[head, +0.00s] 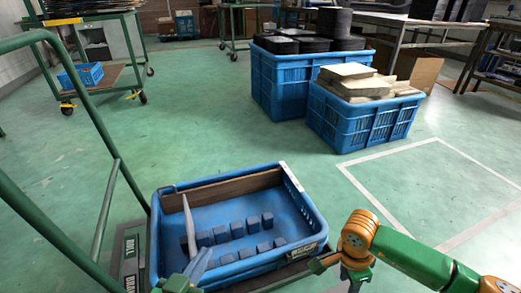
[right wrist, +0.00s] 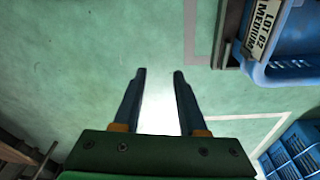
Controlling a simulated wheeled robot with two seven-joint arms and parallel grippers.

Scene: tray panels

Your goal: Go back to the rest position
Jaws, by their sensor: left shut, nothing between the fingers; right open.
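My left gripper (head: 200,262) shows at the bottom of the head view, over the near left part of the blue tray (head: 312,212). Its fingers are together with nothing between them. A thin grey-blue panel (head: 189,222) stands nearly upright, edge-on, in the tray's left part, just beyond these fingers. My right gripper (right wrist: 159,72) is open and empty in the right wrist view, with bare floor beyond its fingertips. In the head view my right arm is to the right of the tray, and its fingers are hard to make out.
The tray holds several dark blue blocks (head: 265,247) in rows. A green cart rail (head: 108,205) rises at left. Blue crates with black parts (head: 285,85) and pale boards (head: 362,118) stand on the floor beyond.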

